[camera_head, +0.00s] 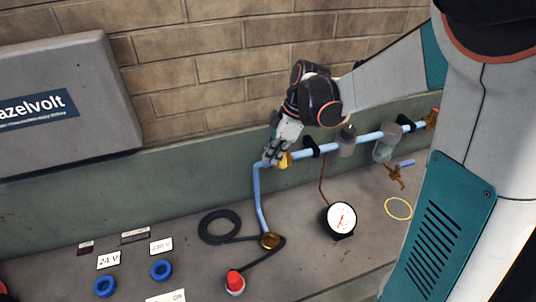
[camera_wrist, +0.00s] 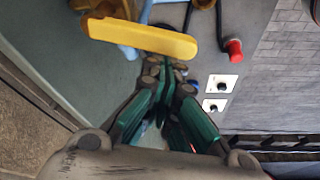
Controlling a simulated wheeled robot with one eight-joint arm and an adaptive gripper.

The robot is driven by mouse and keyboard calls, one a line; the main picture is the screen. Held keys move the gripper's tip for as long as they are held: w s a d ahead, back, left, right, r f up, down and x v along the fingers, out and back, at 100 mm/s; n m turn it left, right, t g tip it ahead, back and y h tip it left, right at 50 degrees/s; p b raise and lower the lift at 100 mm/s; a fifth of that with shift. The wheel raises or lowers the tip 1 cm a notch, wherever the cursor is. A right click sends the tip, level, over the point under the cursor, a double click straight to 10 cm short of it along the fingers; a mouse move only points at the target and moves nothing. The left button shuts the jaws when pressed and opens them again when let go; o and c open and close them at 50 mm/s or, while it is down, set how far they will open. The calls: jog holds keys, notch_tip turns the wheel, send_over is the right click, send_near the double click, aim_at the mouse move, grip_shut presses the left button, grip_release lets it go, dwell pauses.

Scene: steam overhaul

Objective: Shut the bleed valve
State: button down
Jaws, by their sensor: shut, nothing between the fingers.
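A yellow lever (camera_head: 284,160) sits on the light blue pipe (camera_head: 335,143) near its left bend; I take it for the bleed valve's handle, though no label shows. In the wrist view the yellow lever (camera_wrist: 142,38) lies across the upper left, just beyond the fingertips. My gripper (camera_head: 271,157) is at the pipe's bend, just left of the lever, and hides part of it. In the wrist view my gripper (camera_wrist: 167,66) is shut with nothing between its fingers. Whether the fingers touch the lever cannot be told.
A round white gauge (camera_head: 341,217) stands on the bench. A black cable coil (camera_head: 217,228), a red button (camera_head: 235,281) and blue sockets (camera_head: 161,270) are in front. A grey Hazelvolt box (camera_head: 65,100) is at left. A yellow ring (camera_head: 398,208) lies at right.

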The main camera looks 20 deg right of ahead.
jog(key=shift+s+d+n+b, duration=0.2)
jog(key=shift+s+d, duration=0.1)
jog(key=shift+d, duration=0.2)
jog(key=shift+s+d+n+b, duration=0.2)
jog(key=shift+s+d, duration=0.1)
jog(key=shift+d, duration=0.3)
